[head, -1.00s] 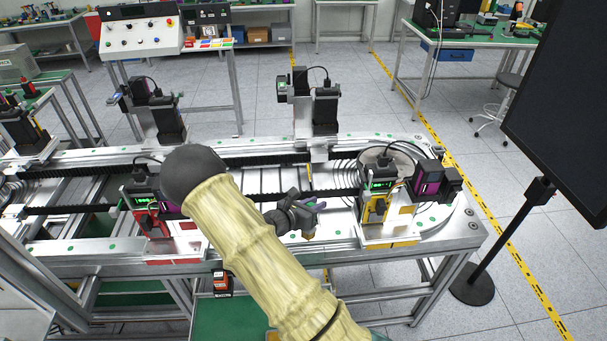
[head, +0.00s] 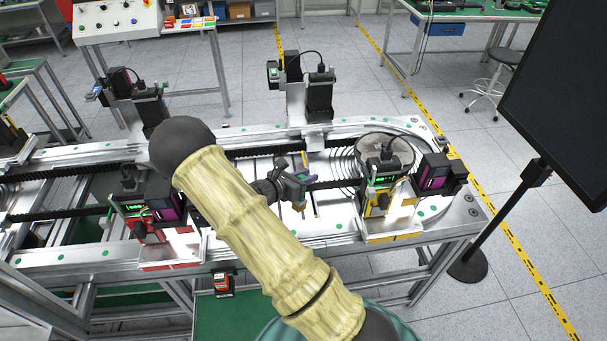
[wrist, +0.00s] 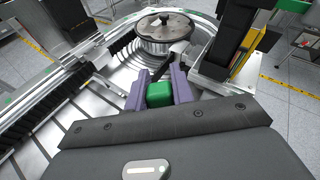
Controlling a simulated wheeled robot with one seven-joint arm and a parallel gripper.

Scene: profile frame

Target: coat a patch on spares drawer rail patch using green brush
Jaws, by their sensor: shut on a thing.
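My gripper (head: 298,180) has purple fingers and is over the middle of the metal conveyor line in the head view. In the wrist view, the fingers of my gripper (wrist: 159,82) are shut on a green block, which I take for the green brush (wrist: 159,95). A dark thin piece lies just beyond the fingertips there; I cannot tell if it belongs to the brush. The brush's bristles are not clear in either view. I cannot pick out the spares drawer rail patch in these frames.
A round metal disc (wrist: 163,26) is ahead in the wrist view. A yellow-based station (head: 385,205) stands right of my gripper and a red-based one (head: 150,225) left. A black camera-like unit (head: 320,95) stands behind. A dark screen (head: 560,100) is at the right.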

